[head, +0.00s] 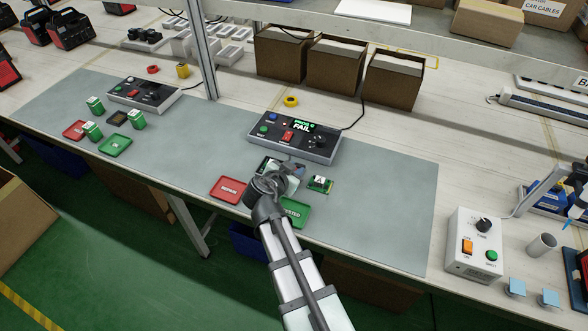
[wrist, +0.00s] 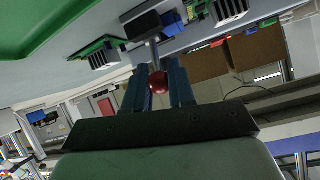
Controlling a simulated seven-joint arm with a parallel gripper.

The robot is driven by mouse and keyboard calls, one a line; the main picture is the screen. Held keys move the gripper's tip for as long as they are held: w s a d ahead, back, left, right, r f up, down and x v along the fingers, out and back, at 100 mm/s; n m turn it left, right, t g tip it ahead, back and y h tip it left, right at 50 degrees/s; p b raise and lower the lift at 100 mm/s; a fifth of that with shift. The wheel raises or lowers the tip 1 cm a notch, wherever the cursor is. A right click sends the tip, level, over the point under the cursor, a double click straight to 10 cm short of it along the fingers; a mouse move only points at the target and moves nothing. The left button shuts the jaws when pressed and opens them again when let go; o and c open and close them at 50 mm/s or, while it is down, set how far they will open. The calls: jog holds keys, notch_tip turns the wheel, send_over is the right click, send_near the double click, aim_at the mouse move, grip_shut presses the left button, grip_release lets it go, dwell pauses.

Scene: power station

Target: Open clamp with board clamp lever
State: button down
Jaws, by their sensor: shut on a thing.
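The board clamp lever shows in the wrist view as a grey metal stem (wrist: 153,52) with a dark block at its far end and a red ball knob (wrist: 158,83) at its near end. My gripper (wrist: 159,78) is shut on the red knob, with one blue-grey finger on each side. In the head view my gripper (head: 277,176) is at the clamp fixture (head: 289,165), just in front of the test box (head: 294,137). The wrist and arm cover much of the fixture there, so the lever and the clamp's state cannot be made out.
A red tray (head: 229,190) lies left of my gripper and a green tray (head: 297,213) right of it. A small green board (head: 320,184) lies to the right. The test box display reads FAIL. The mat's right part (head: 390,215) is clear.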

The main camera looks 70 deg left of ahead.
jog(key=c, duration=1)
grip_release()
jog(key=v, duration=1.3)
jog(key=shift+s+d+r, duration=0.15)
jog(key=shift+s+d, duration=0.1)
jog(key=shift+s, duration=0.05)
